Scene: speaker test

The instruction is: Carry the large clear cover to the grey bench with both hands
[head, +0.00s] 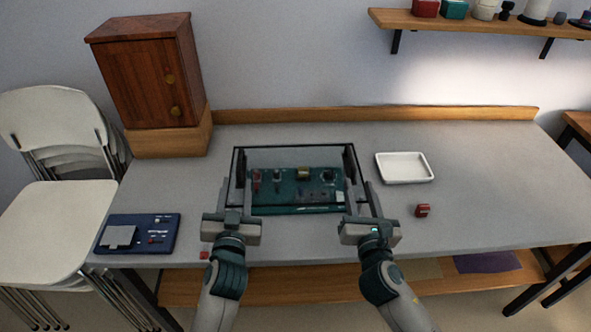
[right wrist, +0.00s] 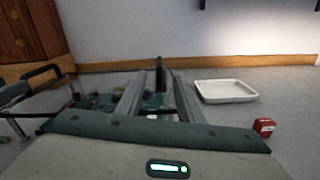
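The large clear cover (head: 295,148) is a see-through box with dark edges and a dark upright handle on each side. It stands around a green circuit board (head: 320,195) on the grey bench (head: 480,195); I cannot tell whether its lower rim touches. My left gripper (head: 236,184) is open at the cover's left handle. My right gripper (head: 359,180) is open at the right handle (head: 350,165). In the right wrist view the right handle (right wrist: 158,75) shows between the two spread fingers, with gaps beside it. The left fingertips are small and partly unclear.
A white tray (head: 404,168) and a small red block (head: 423,211) lie right of the cover. A blue panel (head: 140,234) lies at the bench's left front, and a small red piece (head: 204,255) at the front edge. A wooden cabinet (head: 150,80) stands at back left.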

